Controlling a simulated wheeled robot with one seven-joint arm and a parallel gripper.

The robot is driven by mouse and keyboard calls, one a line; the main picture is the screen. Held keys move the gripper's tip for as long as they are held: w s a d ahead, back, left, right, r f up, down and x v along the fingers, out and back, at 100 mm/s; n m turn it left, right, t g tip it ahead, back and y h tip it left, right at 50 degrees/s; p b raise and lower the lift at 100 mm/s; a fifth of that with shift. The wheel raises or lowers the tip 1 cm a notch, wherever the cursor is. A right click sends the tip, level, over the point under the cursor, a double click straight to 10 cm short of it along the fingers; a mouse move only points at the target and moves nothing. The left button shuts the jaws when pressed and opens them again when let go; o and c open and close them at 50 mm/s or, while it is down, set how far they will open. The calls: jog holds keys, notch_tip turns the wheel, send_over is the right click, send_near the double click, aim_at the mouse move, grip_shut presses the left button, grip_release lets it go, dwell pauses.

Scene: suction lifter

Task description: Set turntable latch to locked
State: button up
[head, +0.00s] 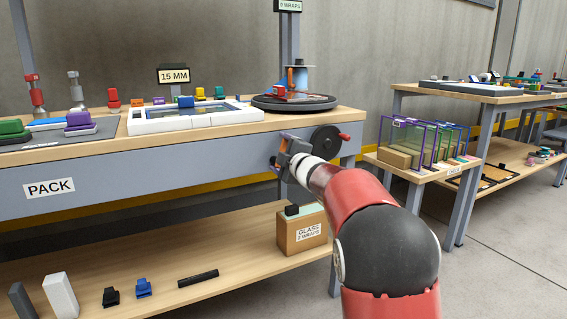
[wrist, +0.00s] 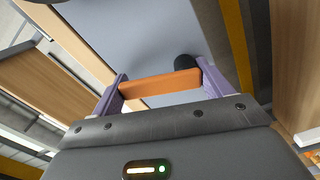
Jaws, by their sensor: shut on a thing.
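The turntable (head: 325,103) is a dark round disc on the right end of the pack bench, with a red-and-blue item (head: 297,82) on it. My gripper (head: 281,158) is at the bench's front face, below the turntable and left of a black wheel (head: 325,140) with a red knob. In the wrist view, my gripper (wrist: 160,85) has its purple-grey fingers shut on the ends of an orange bar (wrist: 160,84), apparently the latch handle. A black rounded part (wrist: 186,62) shows just beyond the bar. In the head view, my gripper hides most of the latch; its setting cannot be read.
The bench front (head: 150,185) is a grey panel close to my gripper. A box labelled glass (head: 301,235) stands on the lower shelf (head: 215,245). A rack of framed panes (head: 425,143) stands to the right. Open floor lies in the right foreground.

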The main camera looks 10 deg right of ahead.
jog(key=shift+s+a+n+b, duration=0.1)
jog(key=shift+a+n+b, duration=0.15)
jog(key=shift+n+b, duration=0.5)
jog(key=shift+s+a+n+b, duration=0.1)
jog(key=shift+a+n+b, duration=0.15)
jog(key=shift+n, duration=0.9)
jog(key=o, duration=1.4)
jog(key=shift+b+v, duration=0.35)
jog(key=shift+v, duration=3.55)
